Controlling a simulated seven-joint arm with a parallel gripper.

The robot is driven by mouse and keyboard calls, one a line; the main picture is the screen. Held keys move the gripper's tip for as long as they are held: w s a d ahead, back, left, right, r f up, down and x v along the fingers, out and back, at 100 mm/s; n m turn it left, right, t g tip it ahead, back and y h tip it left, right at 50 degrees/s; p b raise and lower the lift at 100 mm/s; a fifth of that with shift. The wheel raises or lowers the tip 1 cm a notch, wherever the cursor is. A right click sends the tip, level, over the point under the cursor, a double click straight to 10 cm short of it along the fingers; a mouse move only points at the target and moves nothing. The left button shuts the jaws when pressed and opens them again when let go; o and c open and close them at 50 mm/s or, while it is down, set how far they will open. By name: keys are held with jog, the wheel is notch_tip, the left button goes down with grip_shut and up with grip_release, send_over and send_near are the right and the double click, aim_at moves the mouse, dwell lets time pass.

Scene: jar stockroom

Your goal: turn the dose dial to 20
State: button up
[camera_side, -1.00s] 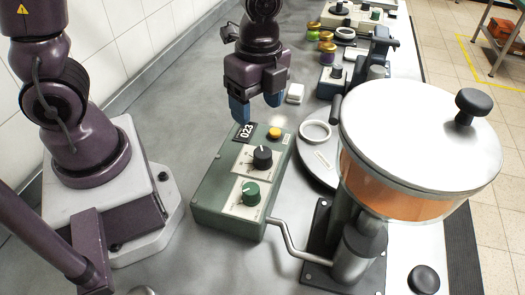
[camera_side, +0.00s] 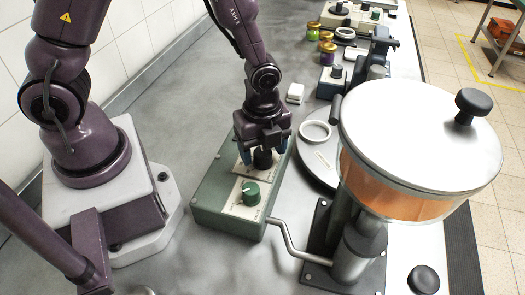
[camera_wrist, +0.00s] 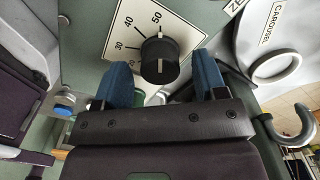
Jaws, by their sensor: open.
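The dose dial appears to be the black knob (camera_side: 262,161) on the green control box (camera_side: 207,203). In the wrist view this black dial (camera_wrist: 160,62) sits on a white plate marked 20 to 50, and its white mark points toward 50. My gripper (camera_side: 264,152) is low over the box, with its blue fingers on either side of the dial. In the wrist view my gripper (camera_wrist: 163,78) is open, and the dial shows between the fingers; I cannot tell whether they touch it. My gripper hides the box's number display.
A green knob (camera_side: 250,193) sits on the near part of the box. A bent metal rod (camera_side: 288,240) runs from the box to the hopper (camera_side: 400,185) at right. A grey carousel disc (camera_side: 312,165) lies close to the box.

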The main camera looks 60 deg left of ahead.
jog(key=shift+f, duration=0.7)
jog(key=c, duration=0.9)
